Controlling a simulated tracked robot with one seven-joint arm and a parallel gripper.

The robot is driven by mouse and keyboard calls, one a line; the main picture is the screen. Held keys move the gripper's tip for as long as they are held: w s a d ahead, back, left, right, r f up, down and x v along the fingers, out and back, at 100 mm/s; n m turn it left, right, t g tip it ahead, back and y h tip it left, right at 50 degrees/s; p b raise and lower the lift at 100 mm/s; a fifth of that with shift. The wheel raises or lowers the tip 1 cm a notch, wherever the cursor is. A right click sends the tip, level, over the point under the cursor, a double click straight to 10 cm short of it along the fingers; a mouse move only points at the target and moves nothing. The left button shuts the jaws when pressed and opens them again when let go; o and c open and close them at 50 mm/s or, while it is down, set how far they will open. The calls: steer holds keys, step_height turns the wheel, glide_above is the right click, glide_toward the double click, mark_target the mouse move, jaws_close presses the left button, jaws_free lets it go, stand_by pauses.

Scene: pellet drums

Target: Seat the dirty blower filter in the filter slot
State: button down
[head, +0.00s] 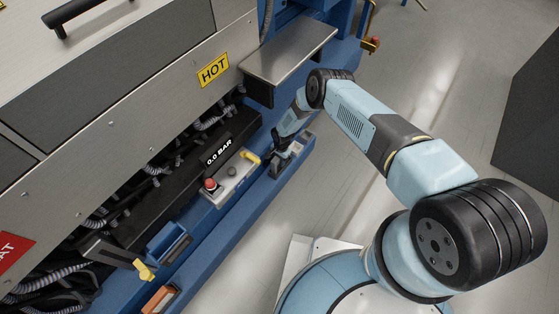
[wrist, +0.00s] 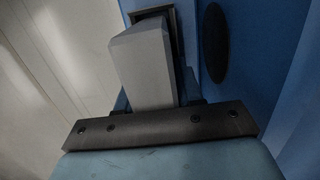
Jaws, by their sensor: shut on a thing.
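The dirty blower filter looks like a grey block (wrist: 145,72) in the wrist view, directly ahead of my gripper's dark bolted plate (wrist: 160,125). My gripper (head: 283,157) is shut on it, low beside the blue machine base in the head view. The filter slot looks like a dark-rimmed opening (wrist: 174,22) in a blue wall, just beyond the block's far end. The block overlaps the opening in the picture; I cannot tell whether its end is inside. In the head view my arm and gripper hide most of the filter and slot.
A panel with a red button (head: 211,185) and a yellow handle (head: 250,157) are close left of my gripper. A metal shelf (head: 290,50) juts out above. An orange-edged block (head: 160,298) is at the lower left. Open floor (head: 450,80) lies to the right.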

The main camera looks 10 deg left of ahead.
steer(key=shift+f, duration=0.5)
steer(key=c, duration=0.6)
jaws_free()
steer(key=shift+c, duration=0.2)
steer(key=shift+w+d+r, duration=0.1)
steer(key=shift+w+r, duration=0.1)
steer(key=shift+r, duration=1.65)
steer(key=shift+w+d+r, duration=0.1)
steer(key=shift+w+r, duration=0.1)
steer(key=shift+r, duration=1.6)
